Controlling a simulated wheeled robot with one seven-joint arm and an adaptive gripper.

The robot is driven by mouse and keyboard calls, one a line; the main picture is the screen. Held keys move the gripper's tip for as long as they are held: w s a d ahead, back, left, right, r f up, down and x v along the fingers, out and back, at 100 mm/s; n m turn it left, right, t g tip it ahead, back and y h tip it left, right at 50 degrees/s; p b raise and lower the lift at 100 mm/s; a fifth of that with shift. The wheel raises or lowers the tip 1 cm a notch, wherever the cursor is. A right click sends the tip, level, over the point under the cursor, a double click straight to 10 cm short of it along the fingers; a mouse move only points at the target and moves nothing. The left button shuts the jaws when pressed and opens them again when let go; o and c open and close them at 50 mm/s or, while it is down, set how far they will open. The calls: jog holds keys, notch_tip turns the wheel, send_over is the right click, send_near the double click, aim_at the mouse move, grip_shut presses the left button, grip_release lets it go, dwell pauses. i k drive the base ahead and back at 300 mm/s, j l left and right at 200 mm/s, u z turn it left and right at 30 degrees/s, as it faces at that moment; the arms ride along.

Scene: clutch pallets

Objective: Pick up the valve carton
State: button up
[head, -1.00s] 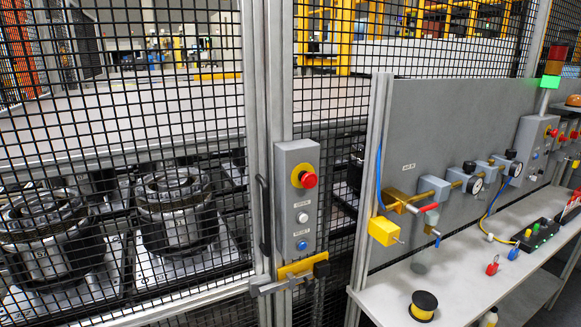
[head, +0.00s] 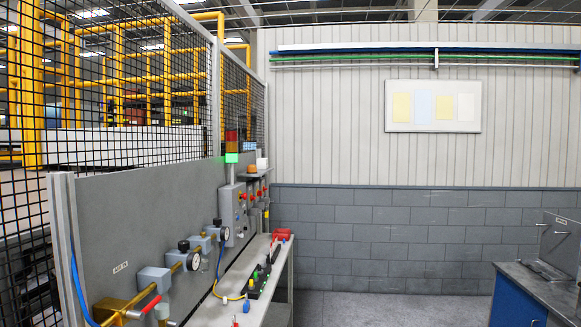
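No carton that I can make out as the valve carton shows in the head view. My gripper is not in this view either. A narrow bench (head: 255,304) runs along the grey panel (head: 135,235) at the left. Brass pipework with gauges (head: 195,261) is fixed to the panel, with a red-handled valve (head: 150,304) at the near end. A black box with coloured buttons (head: 262,281) and a red item (head: 282,235) lie on the bench.
A mesh fence (head: 120,100) stands behind the panel, with a lit green stack light (head: 232,158). A blue cabinet with a dark top (head: 530,295) is at the right. Grey floor (head: 390,309) between bench and cabinet is clear. A wall (head: 400,240) closes the back.

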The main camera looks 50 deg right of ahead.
aim_at(261, 162)
jog(key=z, duration=1.4)
jog(key=i+z, duration=0.35)
jog(key=i, duration=1.6)
